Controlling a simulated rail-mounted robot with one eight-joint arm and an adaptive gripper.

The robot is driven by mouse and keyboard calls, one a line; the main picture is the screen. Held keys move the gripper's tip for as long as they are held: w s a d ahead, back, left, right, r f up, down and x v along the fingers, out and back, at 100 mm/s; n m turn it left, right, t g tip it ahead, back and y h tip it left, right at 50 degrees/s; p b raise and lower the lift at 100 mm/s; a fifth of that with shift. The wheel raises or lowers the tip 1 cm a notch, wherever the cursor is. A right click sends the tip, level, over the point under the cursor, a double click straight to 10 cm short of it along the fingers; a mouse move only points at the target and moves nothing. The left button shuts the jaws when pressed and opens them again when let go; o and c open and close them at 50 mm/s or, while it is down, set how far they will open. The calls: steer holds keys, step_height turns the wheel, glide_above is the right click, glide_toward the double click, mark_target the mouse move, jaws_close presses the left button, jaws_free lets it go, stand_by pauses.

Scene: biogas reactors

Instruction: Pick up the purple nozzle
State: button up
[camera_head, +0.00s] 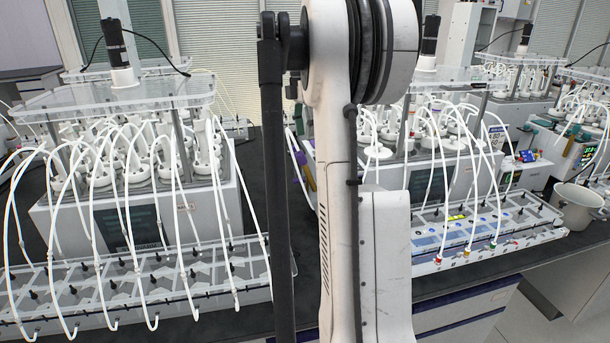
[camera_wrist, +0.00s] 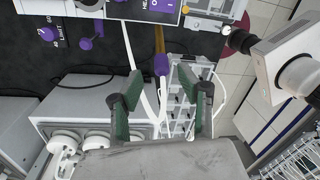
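In the wrist view a small purple piece (camera_wrist: 162,64), which looks like the purple nozzle, sits at the end of a brown-orange strip, next to a white tube. In the picture it lies between and just above the fingertips of my gripper (camera_wrist: 168,84). My gripper is open, its two green fingers wide apart with nothing held between them. I cannot tell how far the purple piece is below the fingers. In the head view a purple spot (camera_head: 300,158) shows left of my arm, and my arm hides the area behind it; my gripper is not visible there.
Other purple parts (camera_wrist: 87,43) and a purple knob (camera_wrist: 48,34) lie at the upper left in the wrist view. A reactor with many white tubes (camera_head: 130,160) stands at left. Another clear rack (camera_head: 480,225) is at right. A white bucket (camera_head: 577,205) stands further right.

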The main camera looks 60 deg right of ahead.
mark_target(307, 172)
steer(key=f, duration=0.4)
steer(key=s+f, duration=0.1)
steer(key=f, duration=0.3)
steer(key=f+p, duration=0.1)
steer(key=f, duration=0.4)
steer(key=shift+s+a, duration=0.2)
steer(key=shift+a, duration=0.1)
jaws_close()
